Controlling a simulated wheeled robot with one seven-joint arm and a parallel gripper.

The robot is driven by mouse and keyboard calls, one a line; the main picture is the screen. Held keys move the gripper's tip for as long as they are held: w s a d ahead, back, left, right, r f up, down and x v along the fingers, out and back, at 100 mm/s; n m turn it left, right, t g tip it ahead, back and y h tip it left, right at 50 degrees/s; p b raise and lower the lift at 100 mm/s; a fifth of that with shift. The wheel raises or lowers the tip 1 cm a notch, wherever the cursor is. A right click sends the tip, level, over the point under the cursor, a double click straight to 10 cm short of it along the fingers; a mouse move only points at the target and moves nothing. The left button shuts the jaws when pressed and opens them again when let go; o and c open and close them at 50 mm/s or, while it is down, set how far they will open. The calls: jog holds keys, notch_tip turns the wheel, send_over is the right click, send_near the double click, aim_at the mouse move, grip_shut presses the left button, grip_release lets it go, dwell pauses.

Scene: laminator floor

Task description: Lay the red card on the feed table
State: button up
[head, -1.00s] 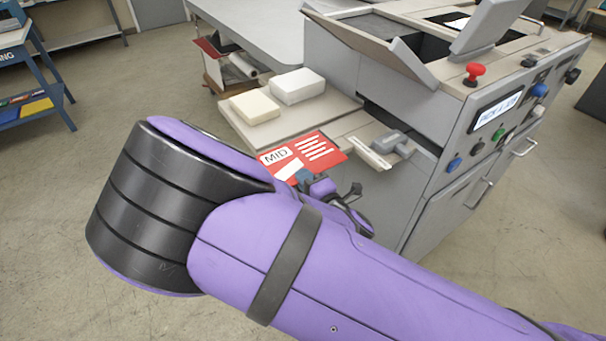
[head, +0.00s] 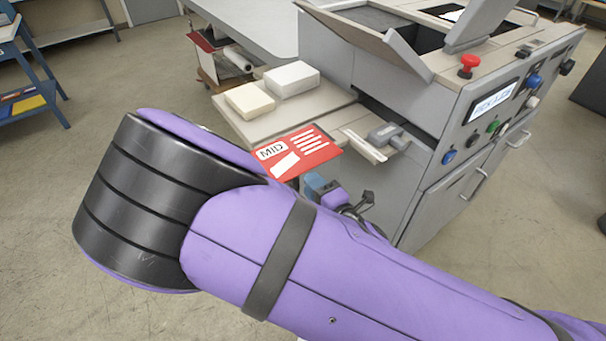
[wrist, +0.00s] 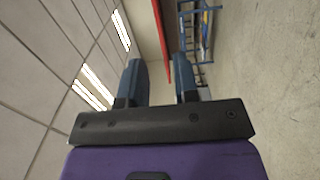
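The red card (head: 314,151), marked "MID", lies face up at the front of the beige feed table (head: 232,118), its near part jutting past the table's edge.
Two pale blocks, one cream (head: 250,100) and one white (head: 291,79), sit on the table behind the card. A grey clamp-like guide (head: 384,136) stands to its right, beside the grey laminator (head: 400,95). Open floor lies to the left.

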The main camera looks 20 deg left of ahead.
jog(key=v, duration=0.6)
jog(key=shift+d, duration=0.15)
jog(key=shift+s, duration=0.1)
